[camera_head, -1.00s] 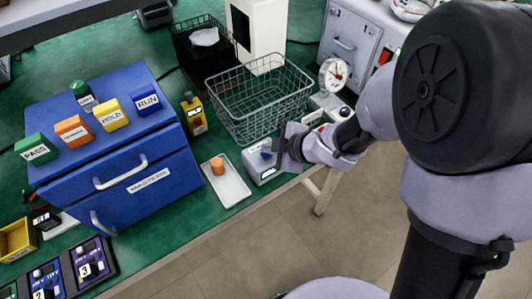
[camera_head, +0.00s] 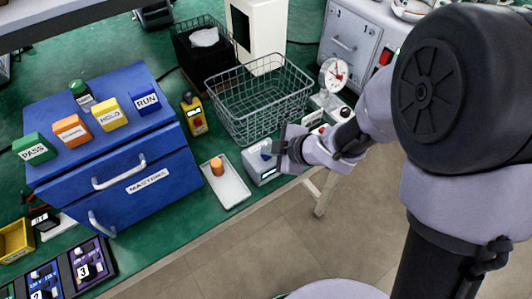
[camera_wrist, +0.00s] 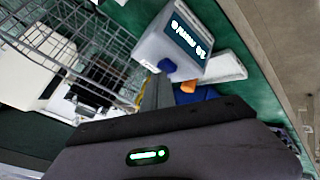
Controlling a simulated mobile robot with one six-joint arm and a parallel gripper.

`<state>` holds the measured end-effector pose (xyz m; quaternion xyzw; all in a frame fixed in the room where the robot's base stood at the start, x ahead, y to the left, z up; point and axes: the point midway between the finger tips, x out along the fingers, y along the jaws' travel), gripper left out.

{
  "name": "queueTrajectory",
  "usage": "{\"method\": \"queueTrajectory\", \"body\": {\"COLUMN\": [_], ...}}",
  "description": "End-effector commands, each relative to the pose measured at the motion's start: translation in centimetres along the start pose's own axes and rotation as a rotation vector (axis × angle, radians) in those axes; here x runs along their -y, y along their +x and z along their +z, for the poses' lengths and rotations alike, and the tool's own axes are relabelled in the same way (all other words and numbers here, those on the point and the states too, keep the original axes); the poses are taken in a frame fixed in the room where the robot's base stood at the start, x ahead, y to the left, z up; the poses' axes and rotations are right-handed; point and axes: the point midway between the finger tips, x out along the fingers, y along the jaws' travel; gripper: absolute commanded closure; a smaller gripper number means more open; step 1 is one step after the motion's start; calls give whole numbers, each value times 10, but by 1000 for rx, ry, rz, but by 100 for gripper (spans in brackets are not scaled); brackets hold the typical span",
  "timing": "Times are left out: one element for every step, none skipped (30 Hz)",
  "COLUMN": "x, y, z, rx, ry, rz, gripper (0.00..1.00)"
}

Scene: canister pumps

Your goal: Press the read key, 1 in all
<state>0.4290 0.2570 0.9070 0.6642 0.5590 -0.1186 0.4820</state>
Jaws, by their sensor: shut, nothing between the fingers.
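A pale grey meter box (camera_head: 262,168) stands near the front edge of the green bench, right of a white tray. It has a blue key (camera_head: 266,155), which I take for the read key; its label is not readable. In the wrist view the box (camera_wrist: 160,47) shows a lit dark display (camera_wrist: 188,38), with the blue key (camera_wrist: 167,66) at its near edge. My gripper (camera_head: 275,149) is shut and empty, at the box's right side by the key. In the wrist view its fingers (camera_wrist: 157,88) point at the key. I cannot tell whether they touch it.
The white tray (camera_head: 229,194) holds an orange cylinder (camera_head: 217,166). A wire basket (camera_head: 262,112) stands behind the meter, and a dial gauge (camera_head: 334,75) behind right. A yellow device (camera_head: 194,116) and a blue cabinet (camera_head: 155,192) stand to the left.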

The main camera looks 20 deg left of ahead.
Motion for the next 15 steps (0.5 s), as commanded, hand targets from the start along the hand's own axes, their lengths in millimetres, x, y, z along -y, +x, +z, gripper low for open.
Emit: {"method": "queueTrajectory", "body": {"x": [1, 1, 1, 1, 1, 1, 1, 1, 1, 1, 1, 1, 0, 0, -1], "y": [1, 1, 1, 2, 1, 1, 1, 1, 1, 1, 1, 1, 0, 0, -2], "z": [1, 1, 1, 1, 1, 1, 1, 1, 1, 1, 1, 1, 0, 0, -1], "rx": [0, 0, 0, 0, 0, 0, 0, 0, 0, 0, 1, 1, 1, 1, 1], "ry": [0, 0, 0, 0, 0, 0, 0, 1, 1, 1, 1, 1, 1, 1, 1], "rz": [-1, -1, -1, -1, -1, -1, -1, -1, -1, -1, -1, -1, -1, -1, -1], "gripper": [100, 100, 100, 100, 100, 100, 100, 100, 100, 100, 100, 100, 100, 100, 100]}}
